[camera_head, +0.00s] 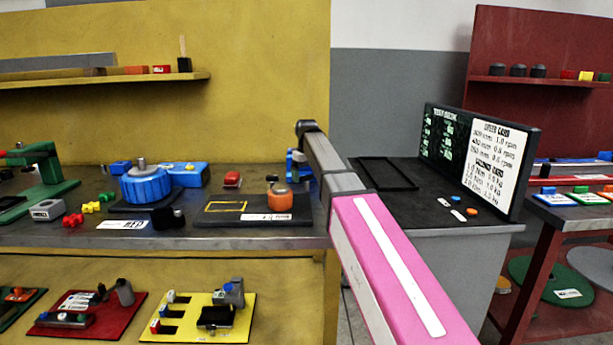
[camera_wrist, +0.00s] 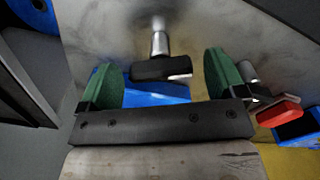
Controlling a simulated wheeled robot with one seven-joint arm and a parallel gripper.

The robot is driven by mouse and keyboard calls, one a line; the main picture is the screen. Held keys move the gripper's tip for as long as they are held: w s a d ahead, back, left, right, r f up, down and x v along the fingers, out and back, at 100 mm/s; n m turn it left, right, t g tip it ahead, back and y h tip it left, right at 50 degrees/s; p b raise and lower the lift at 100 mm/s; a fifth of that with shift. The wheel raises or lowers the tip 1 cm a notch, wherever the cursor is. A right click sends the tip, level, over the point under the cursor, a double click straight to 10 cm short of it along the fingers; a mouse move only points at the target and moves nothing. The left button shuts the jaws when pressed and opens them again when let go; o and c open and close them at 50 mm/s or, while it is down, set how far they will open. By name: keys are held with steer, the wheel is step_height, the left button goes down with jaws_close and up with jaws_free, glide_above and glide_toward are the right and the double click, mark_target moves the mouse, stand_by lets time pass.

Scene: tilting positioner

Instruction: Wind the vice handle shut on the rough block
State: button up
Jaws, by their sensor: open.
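In the wrist view my gripper (camera_wrist: 165,80) is open, with its two green-padded fingers wide apart. A dark crossbar (camera_wrist: 162,68) on a short metal shaft (camera_wrist: 159,42) shows in the gap between the fingers; it looks like the vice handle. No finger visibly closes on it. A blue body (camera_wrist: 145,88), perhaps part of the vice, lies just beyond, partly hidden by my gripper. In the head view a small blue part (camera_head: 297,165) shows beside my arm, which hides the area behind it. I cannot make out the rough block for certain.
A blue round table unit (camera_head: 147,185) and a dark board with an orange knob (camera_head: 280,198) stand on the bench. A red piece (camera_wrist: 280,112) lies right of my gripper in the wrist view. A sign board (camera_head: 480,155) stands on the grey cabinet at right.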

steer(key=c, duration=0.9)
steer(key=shift+m, duration=0.3)
steer(key=o, duration=0.9)
step_height(320, 180, up, 11)
steer(key=shift+f, duration=0.1)
